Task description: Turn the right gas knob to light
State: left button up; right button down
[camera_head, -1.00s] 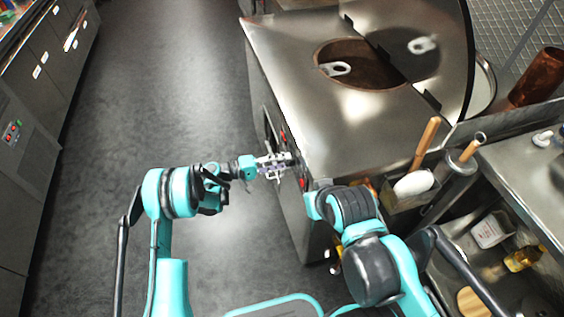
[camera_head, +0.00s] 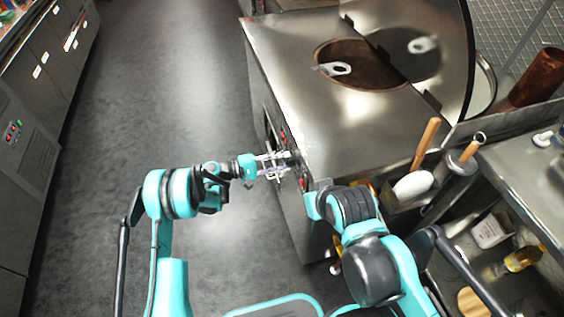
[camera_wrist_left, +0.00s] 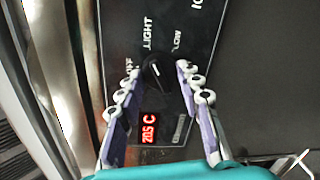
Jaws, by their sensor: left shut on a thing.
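A black gas knob (camera_wrist_left: 157,73) with a white pointer mark sits on a dark panel (camera_wrist_left: 178,110) in the left wrist view. The mark points roughly towards the printed word LIGHT, with LOW to its right. My left gripper (camera_wrist_left: 160,81) has one finger on each side of the knob and is shut on it. In the head view my left gripper (camera_head: 290,162) reaches the front of the steel tandoor counter (camera_head: 320,125), and the knob is hidden there. My right arm is folded beside the counter's near corner. A small grey part below it may be the right gripper, but its jaws are unclear.
A red temperature display (camera_wrist_left: 149,128) is just below the knob. The tandoor opening (camera_head: 370,75) is in the counter top. A holder with a wooden-handled tool (camera_head: 425,143) stands at right. The floor (camera_head: 150,100) to the left is clear.

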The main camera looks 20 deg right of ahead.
pick_arm(q)
jog(key=o, duration=1.2)
jog(key=a, duration=1.2)
jog(key=shift+r, duration=0.4)
